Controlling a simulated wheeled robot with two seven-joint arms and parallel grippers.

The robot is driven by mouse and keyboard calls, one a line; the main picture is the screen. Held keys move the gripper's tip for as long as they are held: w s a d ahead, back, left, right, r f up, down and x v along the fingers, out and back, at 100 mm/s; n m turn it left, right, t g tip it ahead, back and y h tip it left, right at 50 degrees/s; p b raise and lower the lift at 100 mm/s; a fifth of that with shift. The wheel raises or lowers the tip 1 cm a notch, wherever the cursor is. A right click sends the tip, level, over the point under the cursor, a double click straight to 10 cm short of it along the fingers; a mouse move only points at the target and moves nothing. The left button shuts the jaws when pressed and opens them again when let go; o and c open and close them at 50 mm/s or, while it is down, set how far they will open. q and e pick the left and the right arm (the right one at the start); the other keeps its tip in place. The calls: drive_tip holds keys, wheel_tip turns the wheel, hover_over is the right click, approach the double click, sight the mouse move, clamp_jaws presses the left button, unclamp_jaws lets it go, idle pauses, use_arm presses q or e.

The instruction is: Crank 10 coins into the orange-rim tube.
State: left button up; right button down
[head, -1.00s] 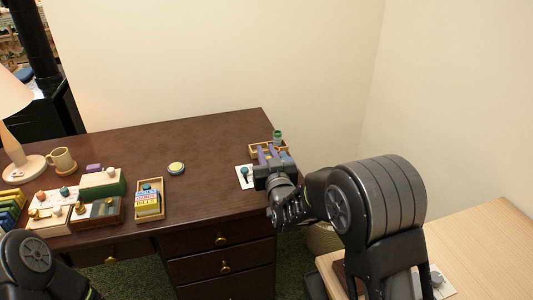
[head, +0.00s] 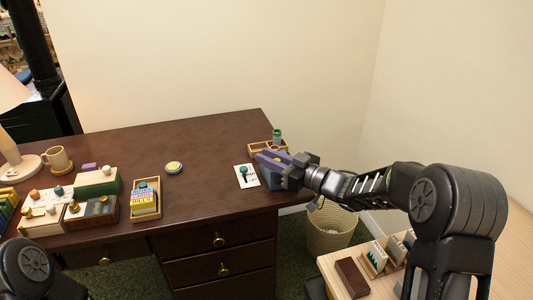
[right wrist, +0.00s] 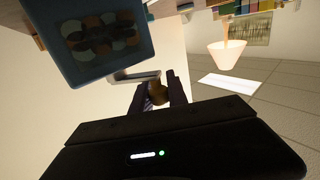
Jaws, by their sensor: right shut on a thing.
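My right gripper (head: 268,158) is at the right end of the dark desk, over a blue box (head: 272,175) that it partly covers. In the right wrist view, my right gripper (right wrist: 159,92) is shut on a brass-coloured crank knob (right wrist: 158,95) at the end of a grey crank arm (right wrist: 137,76). The blue box (right wrist: 104,38) has a dark window with round coin-like discs behind it. A green-topped tube (head: 277,134) stands in a wooden rack (head: 256,147) behind the gripper. I cannot make out an orange rim. My left gripper is out of view.
A white card with a teal knob (head: 246,177) lies left of the blue box. A yellow-topped round thing (head: 174,167) and a wooden card tray (head: 146,207) are farther left. A wicker basket (head: 330,232) stands beside the desk.

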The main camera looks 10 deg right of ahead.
drive_tip(key=n+g+y, duration=0.1)
drive_tip(key=n+g+y+p, duration=0.1)
drive_tip(key=s+d+n+g+y, duration=0.1)
drive_tip(key=shift+r, duration=0.1)
drive_tip(key=n+g, duration=0.1)
drive_tip(key=n+g+y, duration=0.1)
drive_tip(key=g, duration=0.1)
drive_tip(key=g+y+p, duration=0.1)
drive_tip(key=shift+s+d+n, duration=0.35)
drive_tip(key=shift+s+n, duration=0.05)
drive_tip(key=shift+s+n+g+y, duration=0.2)
drive_tip(key=shift+n+g+y, duration=0.3)
drive_tip(key=shift+g, duration=0.6)
drive_tip(key=c, duration=1.3)
unclamp_jaws()
drive_tip(key=v, duration=0.7)
drive_tip(key=shift+d+p, duration=0.4)
drive_tip(key=shift+p, duration=0.05)
